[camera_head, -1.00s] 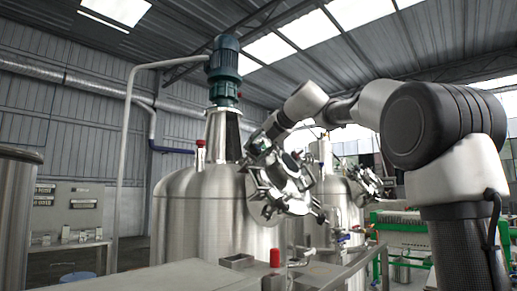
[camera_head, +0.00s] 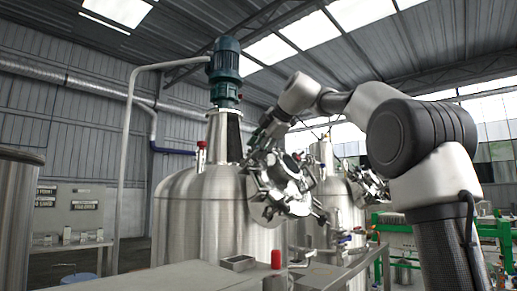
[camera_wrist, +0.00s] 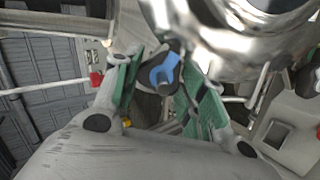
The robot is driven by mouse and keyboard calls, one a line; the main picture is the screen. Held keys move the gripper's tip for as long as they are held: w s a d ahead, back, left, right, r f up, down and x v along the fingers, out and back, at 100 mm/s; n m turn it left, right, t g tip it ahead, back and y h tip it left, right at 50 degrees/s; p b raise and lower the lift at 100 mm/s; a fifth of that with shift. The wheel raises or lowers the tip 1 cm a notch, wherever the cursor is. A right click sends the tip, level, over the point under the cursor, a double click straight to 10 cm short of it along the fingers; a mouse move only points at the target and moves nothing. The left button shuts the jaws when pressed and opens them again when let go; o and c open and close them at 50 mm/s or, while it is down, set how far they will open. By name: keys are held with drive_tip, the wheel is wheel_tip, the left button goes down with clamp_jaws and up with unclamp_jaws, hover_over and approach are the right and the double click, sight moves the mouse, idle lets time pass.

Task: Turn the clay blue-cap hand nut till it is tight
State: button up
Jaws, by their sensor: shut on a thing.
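The hand nut with the blue cap (camera_wrist: 164,74) is in the upper middle of the wrist view. Its darker body is partly hidden behind the cap and the fingers. My gripper (camera_wrist: 160,88) has its green-padded fingers on either side of the nut and is shut on it. In the head view my gripper (camera_head: 259,141) is at the upper left rim of the round tank hatch (camera_head: 287,184), which has several clamp nuts around it. The nut in my gripper cannot be made out there.
The hatch belongs to a large steel tank (camera_head: 185,215) with a green motor (camera_head: 225,68) on top. A steel bench (camera_head: 165,276) with a red-capped item (camera_head: 276,258) stands in front. A second tank (camera_head: 340,200) is behind, and a green-framed machine (camera_head: 400,222) is at right.

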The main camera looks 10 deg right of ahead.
drive_tip(key=shift+m, duration=0.6)
drive_tip(key=o, duration=1)
drive_tip(key=shift+o, duration=0.2)
drive_tip(key=shift+r, duration=0.15)
drive_tip(key=v, duration=1.1)
drive_tip(key=shift+s+d+r, duration=0.2)
drive_tip(key=shift+s+r, duration=0.05)
drive_tip(key=shift+r, duration=0.05)
